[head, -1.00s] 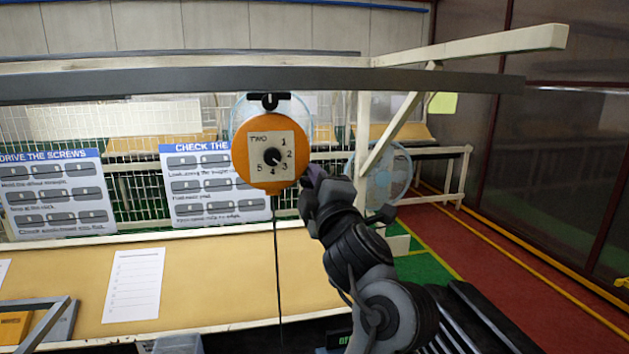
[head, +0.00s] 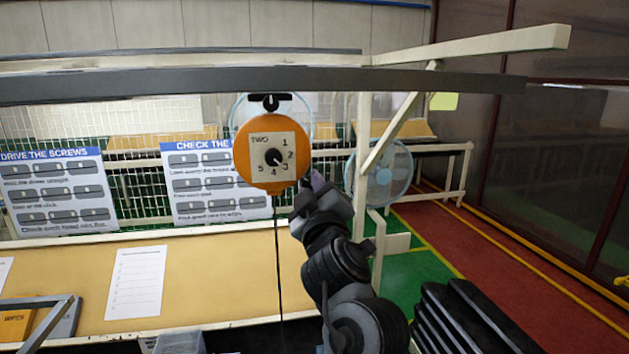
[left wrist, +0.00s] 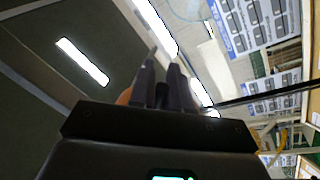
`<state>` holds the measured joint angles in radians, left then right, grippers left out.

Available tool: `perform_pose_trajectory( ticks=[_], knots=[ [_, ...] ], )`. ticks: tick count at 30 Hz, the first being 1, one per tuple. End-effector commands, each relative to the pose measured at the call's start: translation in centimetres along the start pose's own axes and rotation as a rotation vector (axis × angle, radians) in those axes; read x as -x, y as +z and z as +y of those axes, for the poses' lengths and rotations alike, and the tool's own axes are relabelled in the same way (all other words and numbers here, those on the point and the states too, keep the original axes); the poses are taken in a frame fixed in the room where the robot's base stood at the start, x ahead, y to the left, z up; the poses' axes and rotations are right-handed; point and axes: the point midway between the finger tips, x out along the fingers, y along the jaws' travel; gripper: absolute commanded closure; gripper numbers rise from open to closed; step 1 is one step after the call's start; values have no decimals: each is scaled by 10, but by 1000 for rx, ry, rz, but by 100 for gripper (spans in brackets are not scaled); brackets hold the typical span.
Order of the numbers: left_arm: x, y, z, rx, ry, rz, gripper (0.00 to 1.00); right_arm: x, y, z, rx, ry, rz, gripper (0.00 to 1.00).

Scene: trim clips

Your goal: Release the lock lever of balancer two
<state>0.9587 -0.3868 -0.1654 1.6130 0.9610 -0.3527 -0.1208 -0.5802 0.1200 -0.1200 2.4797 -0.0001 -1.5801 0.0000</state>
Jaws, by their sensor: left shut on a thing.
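Balancer two (head: 262,170) is a round orange drum hanging from the dark overhead rail. Its pale dial plate (head: 272,160) reads TWO, with numbers 1 to 5 and a black pointer knob near 3. My left gripper (head: 314,183) is at the drum's lower right edge. In the left wrist view its two fingers (left wrist: 163,76) are closed around a small dark piece (left wrist: 161,96), apparently the lock lever, with a bit of the orange drum behind. In the head view the lever is hidden by the fingers. My right gripper is not in view.
The dark rail (head: 180,84) runs across above the balancer. A thin cable (head: 279,260) hangs straight down from the drum. A tan bench (head: 210,270) with a paper sheet (head: 136,283) lies below. Instruction boards (head: 52,192) and a blue fan (head: 384,172) stand behind.

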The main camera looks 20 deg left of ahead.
Motion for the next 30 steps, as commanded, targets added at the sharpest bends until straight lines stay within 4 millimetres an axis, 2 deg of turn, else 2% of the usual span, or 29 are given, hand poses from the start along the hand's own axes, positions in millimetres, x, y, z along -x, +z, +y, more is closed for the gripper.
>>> perform_pose_trajectory(
  ticks=[15,22,30],
  knots=[
    [1,-4,-8,-446,60,-91,100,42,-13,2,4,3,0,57],
    [2,-4,-10,-570,79,-115,100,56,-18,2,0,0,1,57],
    [2,-3,-13,-636,89,-128,100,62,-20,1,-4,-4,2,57]
  ],
)
